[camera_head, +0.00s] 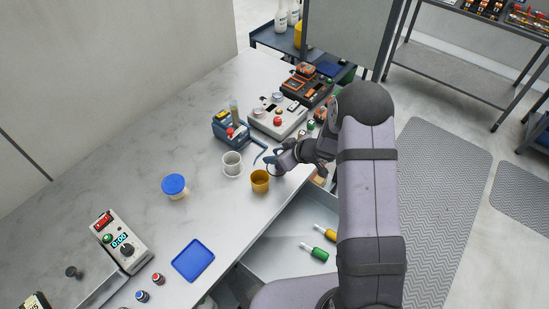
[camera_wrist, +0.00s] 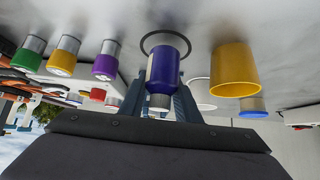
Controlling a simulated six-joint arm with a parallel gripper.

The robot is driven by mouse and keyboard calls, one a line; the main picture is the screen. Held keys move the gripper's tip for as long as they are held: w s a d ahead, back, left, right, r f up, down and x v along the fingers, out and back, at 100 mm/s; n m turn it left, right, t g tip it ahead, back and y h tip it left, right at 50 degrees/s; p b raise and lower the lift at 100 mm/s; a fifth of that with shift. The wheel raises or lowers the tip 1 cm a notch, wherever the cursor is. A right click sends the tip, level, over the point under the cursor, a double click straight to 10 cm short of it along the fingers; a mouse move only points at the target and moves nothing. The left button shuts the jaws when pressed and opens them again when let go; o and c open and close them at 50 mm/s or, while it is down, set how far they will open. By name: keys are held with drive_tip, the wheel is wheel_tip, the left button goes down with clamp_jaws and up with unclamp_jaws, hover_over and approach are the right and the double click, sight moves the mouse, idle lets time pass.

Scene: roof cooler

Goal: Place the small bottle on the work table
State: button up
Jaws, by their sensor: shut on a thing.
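The small bottle (camera_wrist: 163,72) is dark blue with a pale cap, and shows in the wrist view, which looks upside down. My gripper (camera_wrist: 160,100) is shut on it, with a finger on each side. The bottle's base is over a dark ring on the pale work table; I cannot tell whether it touches. In the head view my gripper (camera_head: 272,162) is low over the right part of the work table (camera_head: 110,155), just behind the yellow cup. I cannot make out the bottle clearly there.
A blue-lidded tub (camera_head: 174,186) and blue tray (camera_head: 193,260) are at left.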

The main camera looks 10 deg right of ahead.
drive_tip(key=shift+f, duration=0.75)
drive_tip(key=shift+f, duration=0.15)
drive_tip(key=o, duration=1.1)
drive_tip(key=shift+r, duration=0.25)
drive_tip(key=v, duration=1.2)
